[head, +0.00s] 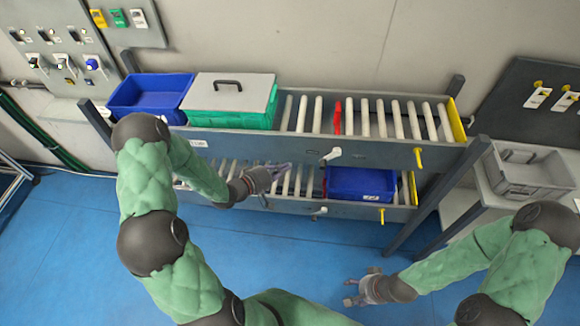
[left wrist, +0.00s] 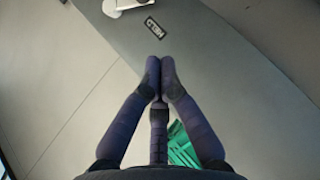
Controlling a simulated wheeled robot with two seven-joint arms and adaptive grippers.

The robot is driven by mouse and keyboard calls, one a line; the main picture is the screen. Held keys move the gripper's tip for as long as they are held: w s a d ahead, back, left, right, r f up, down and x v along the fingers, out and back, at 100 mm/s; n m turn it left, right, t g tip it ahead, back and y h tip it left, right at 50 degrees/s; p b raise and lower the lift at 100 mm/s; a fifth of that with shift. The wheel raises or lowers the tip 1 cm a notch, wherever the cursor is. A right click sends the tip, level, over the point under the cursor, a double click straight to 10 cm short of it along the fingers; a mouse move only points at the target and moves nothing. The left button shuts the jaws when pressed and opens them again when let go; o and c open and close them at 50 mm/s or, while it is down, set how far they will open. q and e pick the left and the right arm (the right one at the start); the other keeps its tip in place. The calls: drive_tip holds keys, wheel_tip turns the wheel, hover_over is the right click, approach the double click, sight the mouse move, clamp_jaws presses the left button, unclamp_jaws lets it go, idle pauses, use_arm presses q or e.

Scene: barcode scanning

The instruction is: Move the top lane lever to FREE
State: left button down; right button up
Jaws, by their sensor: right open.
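The top lane lever (head: 330,156) is a small white handle on the front rail of the upper roller lane. Part of a white lever also shows at the top edge of the left wrist view (left wrist: 122,6), beside a dark label (left wrist: 156,27) too small to read surely. My left gripper (head: 284,168) is just left of the top lever and apart from it. Its fingertips (left wrist: 160,68) are together in the left wrist view, with nothing visible between them. My right gripper (head: 352,290) is open and empty, low over the blue floor, far from the lever.
The upper lane holds a blue bin (head: 150,91), a green crate (head: 232,121) with a grey lid, and a red stop (head: 337,117). The lower lane has a blue bin (head: 360,184) and another white lever (head: 319,211). A grey crate (head: 528,171) stands at right.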

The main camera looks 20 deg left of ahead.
use_arm(q)
approach(319, 160)
drive_tip(key=w, duration=0.4)
drive_tip(key=shift+w+d+f+b, duration=0.15)
drive_tip(key=shift+d+f+b, duration=0.15)
drive_tip(key=shift+d, duration=0.3)
drive_tip(key=shift+w+d+f+b, duration=0.1)
drive_tip(key=shift+d+f+b, duration=0.1)
drive_tip(key=shift+d+f, duration=0.35)
use_arm(e)
drive_tip(key=shift+f, duration=0.6)
use_arm(q)
drive_tip(key=shift+d+r, duration=0.1)
use_arm(e)
drive_tip(key=shift+f, duration=0.1)
